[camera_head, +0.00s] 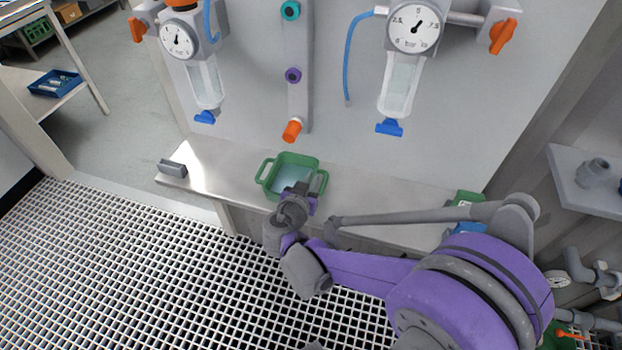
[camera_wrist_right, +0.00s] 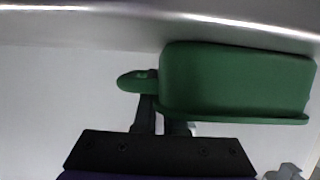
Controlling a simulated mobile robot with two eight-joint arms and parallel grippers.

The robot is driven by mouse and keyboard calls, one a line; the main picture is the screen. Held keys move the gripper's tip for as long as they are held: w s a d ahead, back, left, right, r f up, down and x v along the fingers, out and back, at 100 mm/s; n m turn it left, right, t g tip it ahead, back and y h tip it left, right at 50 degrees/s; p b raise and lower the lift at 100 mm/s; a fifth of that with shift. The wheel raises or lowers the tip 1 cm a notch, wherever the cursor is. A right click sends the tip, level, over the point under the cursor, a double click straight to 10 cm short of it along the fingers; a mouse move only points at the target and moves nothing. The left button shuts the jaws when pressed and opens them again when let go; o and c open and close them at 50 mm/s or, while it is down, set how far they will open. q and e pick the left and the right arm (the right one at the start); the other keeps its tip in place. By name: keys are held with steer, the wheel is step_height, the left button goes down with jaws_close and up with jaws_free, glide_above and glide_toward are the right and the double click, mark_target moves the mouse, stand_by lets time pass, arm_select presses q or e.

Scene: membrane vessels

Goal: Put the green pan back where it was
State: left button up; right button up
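The green pan (camera_head: 268,187) is a small rectangular tub with a loop handle at each end and pale blue inside. It is at the bench's middle, below the wall panel. My right gripper (camera_head: 301,190) is at its near side, towards the right handle. In the right wrist view the pan (camera_wrist_right: 238,80) fills the upper right, with a handle at its left end. The two fingers of my right gripper (camera_wrist_right: 163,112) are close together at that handle; the pan hides part of one. They look shut on it. My left gripper is out of view.
The steel bench (camera_head: 215,170) has a grey block (camera_head: 173,168) at its left end. Blue-tipped filter bowls (camera_head: 389,128) and an orange-ended pipe (camera_head: 292,131) hang above. A green container (camera_head: 467,197) stands at the right, partly behind my arm.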

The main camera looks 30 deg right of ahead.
steer(key=o, duration=0.3)
steer(key=shift+o, duration=0.2)
steer(key=shift+r, duration=0.15)
steer(key=p+v, duration=0.3)
steer(key=v, duration=0.9)
steer(key=s+d+f+n+g+y, duration=0.2)
steer(key=s+f+n+g+y, duration=0.25)
steer(key=s, duration=0.55)
steer(key=s+a+f+n+y, duration=0.1)
steer(key=s+a+n+y, duration=0.4)
steer(key=s+a+y, duration=0.1)
steer(key=shift+f, duration=0.2)
steer(key=shift+d+n, duration=0.1)
steer(key=shift+n, duration=0.15)
